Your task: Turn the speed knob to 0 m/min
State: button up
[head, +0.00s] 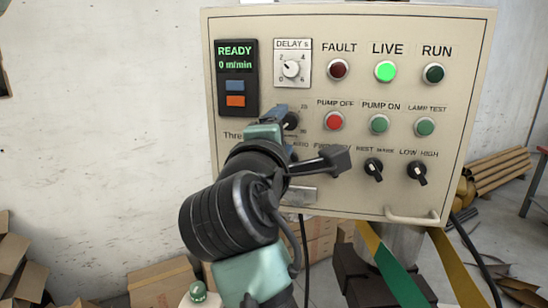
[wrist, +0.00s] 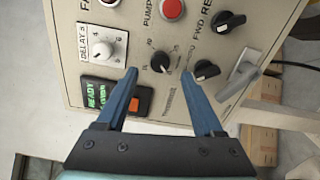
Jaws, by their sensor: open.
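The black speed knob (head: 290,120) sits on the cream control panel (head: 345,205), with a numbered scale around it. In the head view it is partly hidden behind my gripper (head: 277,110). In the wrist view the speed knob (wrist: 162,62) shows whole, with a small pale mark; its exact setting is too small to read. My gripper's two blue fingers (wrist: 159,72) are open, one on each side of the knob in the picture. I cannot tell whether they touch it. The display (head: 236,58) reads READY and 0 m/min in green.
The delay dial (head: 291,69) is just above the knob. A red pump-off button (head: 334,121) and selectors (head: 373,170) lie to its right; a black selector (wrist: 207,71) is near the right finger. The LIVE lamp (head: 385,71) glows green. Cardboard boxes (head: 165,284) stand below.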

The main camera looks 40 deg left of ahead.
jog(key=b+v, duration=0.2)
jog(key=v, duration=0.5)
jog(key=shift+s+d, duration=0.1)
jog(key=s+d+r+m+t+h, duration=0.1)
jog(key=d+r+m+t+h, duration=0.2)
jog(key=d+m, duration=0.5)
jog(key=s+d+r+m+t+h, duration=0.1)
jog(key=d+r+m+t+h, duration=0.2)
jog(key=d+m, duration=0.6)
jog(key=s+d+r+m+t+h, duration=0.1)
jog(key=d+r+m+t+h, duration=0.2)
jog(key=d+r+m+t, duration=0.2)
jog(key=d+r+m, duration=0.1)
jog(key=d+m, duration=0.2)
jog(key=d, duration=0.3)
jog(key=shift+d+r+m+t, duration=0.3)
jog(key=shift+d+m+t, duration=0.05)
jog(key=shift+m+t, duration=0.05)
